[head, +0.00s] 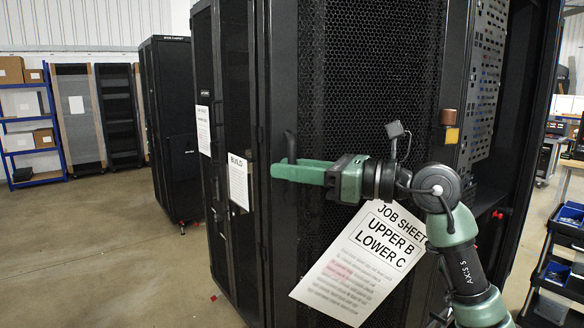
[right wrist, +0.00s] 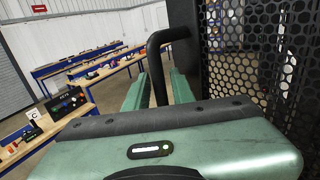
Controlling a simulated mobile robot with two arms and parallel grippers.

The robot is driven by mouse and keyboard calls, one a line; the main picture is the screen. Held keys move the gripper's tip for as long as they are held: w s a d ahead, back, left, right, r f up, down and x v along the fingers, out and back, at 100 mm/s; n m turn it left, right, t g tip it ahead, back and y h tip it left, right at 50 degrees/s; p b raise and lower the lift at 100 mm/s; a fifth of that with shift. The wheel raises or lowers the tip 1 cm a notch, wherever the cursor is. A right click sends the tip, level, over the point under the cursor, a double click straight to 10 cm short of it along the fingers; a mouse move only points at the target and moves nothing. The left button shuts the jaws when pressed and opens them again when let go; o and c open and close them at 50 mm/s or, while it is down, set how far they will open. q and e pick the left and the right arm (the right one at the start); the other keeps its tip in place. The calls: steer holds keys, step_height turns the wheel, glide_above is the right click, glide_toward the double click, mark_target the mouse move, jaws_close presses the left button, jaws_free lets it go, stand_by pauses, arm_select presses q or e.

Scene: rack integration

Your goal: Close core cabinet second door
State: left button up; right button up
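The tall black core cabinet's mesh door panel (head: 375,75) fills the middle of the head view and carries a white job sheet (head: 365,262) reading UPPER B, LOWER C. A black handle (head: 291,147) stands out near the panel's left edge. My right gripper (head: 300,171) is at that handle. In the right wrist view the bent handle bar (right wrist: 156,70) runs between the two green fingers (right wrist: 158,92). The fingers are apart, with slim gaps beside the bar; contact is not clear. Mesh (right wrist: 250,50) shows close on the right. My left gripper is out of view.
A black cabinet front with a BUILD sheet (head: 239,182) adjoins on the left. Another black cabinet (head: 172,125) stands farther back. Blue shelving (head: 30,130) is at far left. A bin trolley (head: 560,262) stands at right. The floor at left is mostly open.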

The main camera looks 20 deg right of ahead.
jaws_close()
stand_by(1.2)
